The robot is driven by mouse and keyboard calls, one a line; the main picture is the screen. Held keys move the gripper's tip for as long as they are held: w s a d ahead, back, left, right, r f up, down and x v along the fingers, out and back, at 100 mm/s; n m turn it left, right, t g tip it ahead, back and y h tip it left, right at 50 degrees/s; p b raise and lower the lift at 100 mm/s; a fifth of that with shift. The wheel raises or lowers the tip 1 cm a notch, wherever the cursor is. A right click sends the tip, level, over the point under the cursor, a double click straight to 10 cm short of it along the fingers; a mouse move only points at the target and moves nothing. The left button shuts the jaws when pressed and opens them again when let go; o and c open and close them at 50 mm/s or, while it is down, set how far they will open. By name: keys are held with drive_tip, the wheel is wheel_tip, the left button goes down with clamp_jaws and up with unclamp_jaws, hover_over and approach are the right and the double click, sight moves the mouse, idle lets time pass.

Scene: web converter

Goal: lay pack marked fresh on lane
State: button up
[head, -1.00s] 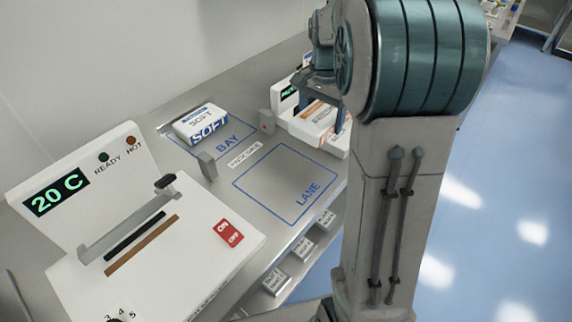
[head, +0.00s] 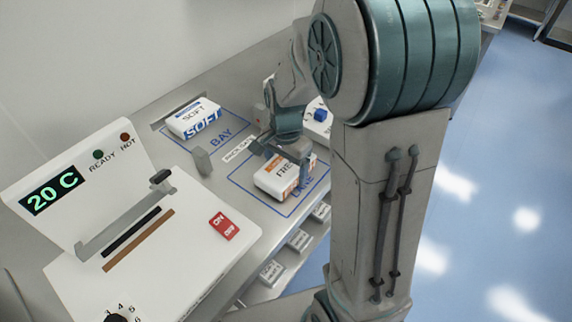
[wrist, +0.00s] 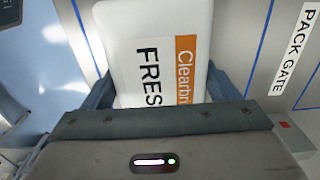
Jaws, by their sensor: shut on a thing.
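The white pack with an orange band (head: 283,178), whose printing begins "FRES" in the wrist view (wrist: 125,72), is between the fingers of my gripper (head: 283,160). My gripper (wrist: 160,92) is shut on it. In the head view the pack is over or on the blue-outlined LANE square (head: 238,186); I cannot tell whether its underside touches the surface. Part of the pack and of the LANE lettering is hidden by my gripper and arm.
A white and blue SOFT pack (head: 194,117) lies in the BAY outline (head: 222,141). A grey post (head: 202,162) stands near the PACK GATE label (wrist: 291,50). A white sealer with a 20 C display (head: 52,190) is at left. A white unit with a blue knob (head: 319,115) stands behind.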

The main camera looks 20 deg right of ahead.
sight(286, 164)
drive_tip(key=shift+f, duration=0.15)
drive_tip(key=o, duration=1.1)
drive_tip(key=shift+f, duration=0.1)
wheel_tip(286, 164, up, 12)
drive_tip(key=f, duration=0.1)
drive_tip(key=s+n+t, duration=0.3)
drive_tip(key=s+n, duration=0.7)
drive_tip(key=s, duration=0.4)
drive_tip(key=shift+n, duration=0.4)
drive_tip(key=shift+r, duration=0.1)
